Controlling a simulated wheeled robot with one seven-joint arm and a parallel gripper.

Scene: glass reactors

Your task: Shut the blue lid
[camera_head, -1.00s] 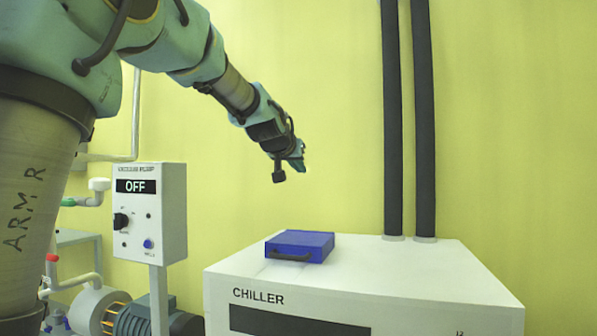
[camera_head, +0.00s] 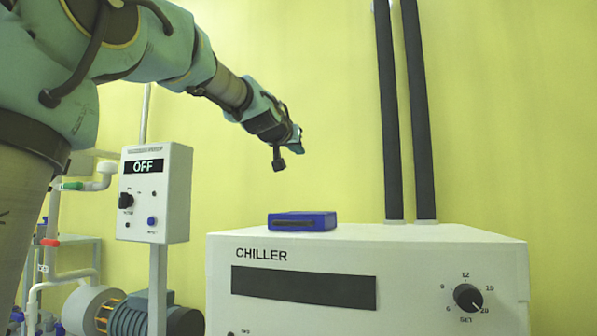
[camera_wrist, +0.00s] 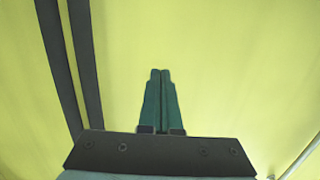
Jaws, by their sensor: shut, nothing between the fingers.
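The blue lid (camera_head: 302,221) lies flat on top of the white chiller (camera_head: 225,262), near its back left, with a dark handle on its front side. It looks shut, with no gap that I can make out. My gripper (camera_head: 299,146) is above the lid in the head view, well apart from it and touching nothing. In the wrist view, the two green fingers of my gripper (camera_wrist: 160,72) are together with nothing between them, against the yellow wall. The lid does not show in the wrist view.
Two dark vertical pipes (camera_head: 406,120) rise from the chiller's back right; they also show in the wrist view (camera_wrist: 72,60). A control box (camera_head: 155,190) reading OFF stands left of the chiller, with a pump motor (camera_head: 135,315) below.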

